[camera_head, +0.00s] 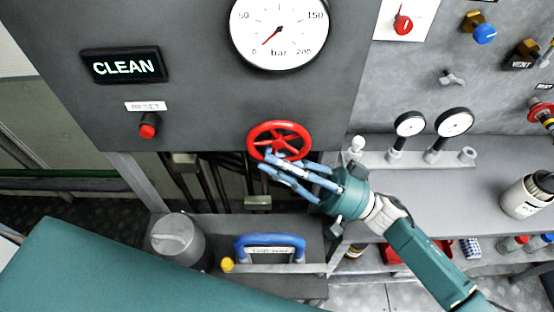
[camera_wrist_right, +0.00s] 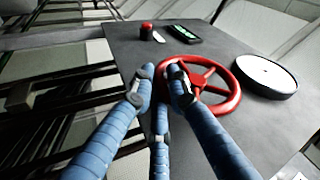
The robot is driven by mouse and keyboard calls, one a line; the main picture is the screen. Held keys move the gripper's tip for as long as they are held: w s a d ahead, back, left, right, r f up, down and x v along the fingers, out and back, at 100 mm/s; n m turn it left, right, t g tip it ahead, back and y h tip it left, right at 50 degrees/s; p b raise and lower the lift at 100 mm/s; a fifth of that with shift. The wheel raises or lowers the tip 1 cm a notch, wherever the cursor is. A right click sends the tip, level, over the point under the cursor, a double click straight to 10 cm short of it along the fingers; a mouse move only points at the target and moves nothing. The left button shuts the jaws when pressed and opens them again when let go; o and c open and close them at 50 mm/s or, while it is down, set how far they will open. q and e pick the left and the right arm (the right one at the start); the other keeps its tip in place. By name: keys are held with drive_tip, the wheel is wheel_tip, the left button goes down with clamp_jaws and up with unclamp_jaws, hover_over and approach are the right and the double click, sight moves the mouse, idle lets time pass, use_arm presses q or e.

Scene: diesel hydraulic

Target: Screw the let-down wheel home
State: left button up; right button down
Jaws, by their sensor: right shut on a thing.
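The red let-down wheel (camera_head: 280,141) sits low on the dark grey panel, under the round bar gauge (camera_head: 279,30). My right gripper (camera_head: 268,161) comes in from the lower right, with its blue fingers at the lower rim of the wheel. In the right wrist view the wheel (camera_wrist_right: 237,88) lies just beyond the fingertips (camera_wrist_right: 163,86), which are shut on its near rim and hide part of it. The gauge needle points near the low end of its scale. How far the wheel is screwed in cannot be told. My left gripper is not in view.
A lit CLEAN sign (camera_head: 124,66) and a red reset button (camera_head: 148,130) are left of the wheel. Below stand a grey canister (camera_head: 178,240) and a blue handle (camera_head: 270,240). Small gauges (camera_head: 410,124) stand on the right shelf. Dark pipes run under the panel.

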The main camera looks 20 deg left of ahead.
drive_tip(key=y+b, duration=0.1)
drive_tip(key=b, duration=0.1)
drive_tip(key=a+m+y+b, duration=0.1)
drive_tip(key=b, duration=0.1)
drive_tip(key=t+y+b, duration=0.1)
drive_tip(key=b, duration=0.1)
drive_tip(key=shift+s+a+f+m, duration=0.2)
drive_tip(key=shift+s+a+m, duration=0.05)
drive_tip(key=shift+m, duration=0.05)
drive_tip(key=shift+a+r+m+t+y+b, duration=0.1)
drive_tip(key=shift+r+m+t+y+b, duration=0.25)
drive_tip(key=shift+y+b, duration=0.25)
drive_tip(key=c, duration=1.7)
unclamp_jaws()
drive_tip(key=shift+r, duration=0.1)
drive_tip(key=shift+c, duration=0.2)
drive_tip(key=shift+d+f, duration=0.25)
drive_tip(key=d, duration=1.2)
drive_tip(key=shift+s+d+f, duration=0.15)
drive_tip(key=shift+d+f, duration=0.05)
drive_tip(key=shift+d, duration=0.05)
